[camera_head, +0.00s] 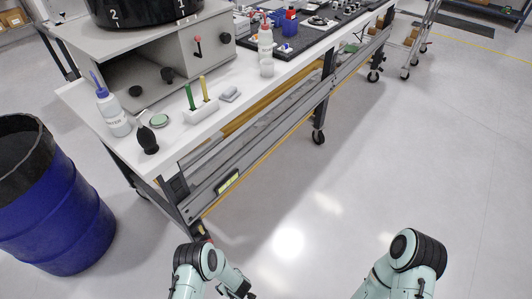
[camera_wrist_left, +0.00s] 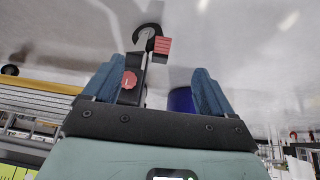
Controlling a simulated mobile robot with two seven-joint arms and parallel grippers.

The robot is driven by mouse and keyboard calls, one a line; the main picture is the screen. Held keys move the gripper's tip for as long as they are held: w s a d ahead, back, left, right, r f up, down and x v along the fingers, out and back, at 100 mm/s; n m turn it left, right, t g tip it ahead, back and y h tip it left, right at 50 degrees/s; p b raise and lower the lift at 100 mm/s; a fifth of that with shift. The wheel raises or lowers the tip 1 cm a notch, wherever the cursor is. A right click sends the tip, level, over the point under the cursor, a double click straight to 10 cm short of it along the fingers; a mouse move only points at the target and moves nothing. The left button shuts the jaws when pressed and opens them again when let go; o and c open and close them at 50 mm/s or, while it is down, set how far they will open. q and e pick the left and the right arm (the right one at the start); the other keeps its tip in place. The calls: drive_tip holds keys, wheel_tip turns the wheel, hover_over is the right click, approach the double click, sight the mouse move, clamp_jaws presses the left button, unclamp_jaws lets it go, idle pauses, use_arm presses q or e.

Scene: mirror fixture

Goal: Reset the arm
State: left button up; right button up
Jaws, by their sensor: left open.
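My left arm (camera_head: 205,262) comes in at the bottom of the head view, bent low over the floor in front of the workbench. Its gripper (camera_head: 240,290) is partly cut off by the bottom edge. In the left wrist view, the two blue fingers of my left gripper (camera_wrist_left: 155,78) are spread wide, with nothing held between them. A bench leg with a caster (camera_wrist_left: 147,38) shows beyond the fingers. My right arm (camera_head: 412,255) is at the bottom right of the head view; its gripper is out of frame.
The workbench (camera_head: 75,98) carries a grey machine, bottles (camera_head: 112,112) and small tools. Its lower rail (camera_head: 245,165) and casters (camera_head: 318,137) are close to my left arm. A blue barrel (camera_head: 60,215) stands at the left. The floor (camera_head: 400,160) on the right is clear.

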use_arm(q)
drive_tip(key=s+r+m+g+h+b, duration=0.25)
drive_tip(key=s+m+h+b, duration=0.4)
drive_tip(key=s, duration=0.85)
use_arm(e)
drive_tip(key=w+d+f+t+h+b, duration=0.1)
drive_tip(key=w+d+f+t+b, duration=0.15)
drive_tip(key=w+f, duration=0.65)
use_arm(q)
drive_tip(key=s+d+r+g+p, duration=0.1)
drive_tip(key=s+r+p, duration=0.2)
drive_tip(key=r+p, duration=0.6)
drive_tip(key=s+d+r+g+h+p, duration=0.1)
drive_tip(key=s+d+r+p, duration=0.1)
drive_tip(key=r+p, duration=0.7)
drive_tip(key=shift+s+r+n+g+p, duration=0.4)
drive_tip(key=shift+s+r, duration=0.15)
drive_tip(key=shift+r, duration=0.1)
use_arm(e)
drive_tip(key=s+a+r+g, duration=0.1)
drive_tip(key=s+r, duration=0.2)
drive_tip(key=r, duration=0.6)
drive_tip(key=s+a+r+g, duration=0.1)
drive_tip(key=s+r, duration=0.3)
drive_tip(key=r, duration=0.5)
drive_tip(key=shift+a+g+y, duration=0.35)
drive_tip(key=shift+a+y, duration=0.05)
drive_tip(key=shift+a, duration=0.3)
drive_tip(key=shift+s, duration=0.1)
